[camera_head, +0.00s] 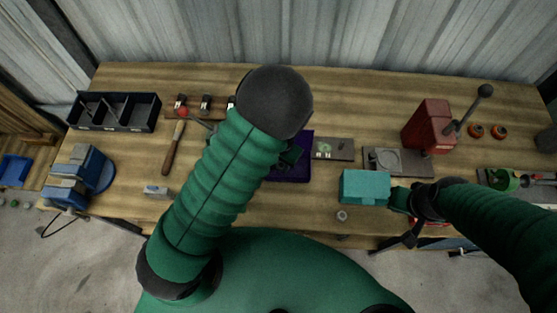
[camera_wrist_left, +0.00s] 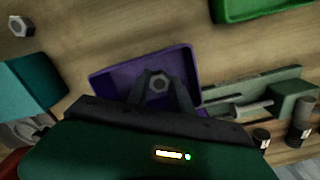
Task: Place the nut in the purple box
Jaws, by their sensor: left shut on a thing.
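The purple box (camera_head: 303,172) lies on the workbench, partly hidden behind my left arm in the head view. It also shows in the left wrist view (camera_wrist_left: 108,84). My left gripper (camera_head: 290,156) is over the box. In the left wrist view its fingers (camera_wrist_left: 160,82) are shut on a grey hex nut (camera_wrist_left: 159,86), with the box behind it. The height of the nut above the box floor is hard to tell. Another nut (camera_head: 342,215) lies on the bench near the front edge. My right gripper (camera_head: 410,230) is near the front edge, its jaws unclear.
A teal box (camera_head: 365,188) stands to the right of the purple box. A green container (camera_wrist_left: 262,8) shows in the left wrist view. A grey fixture (camera_head: 335,149) lies just right of the purple box. A red press (camera_head: 430,125) stands further right.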

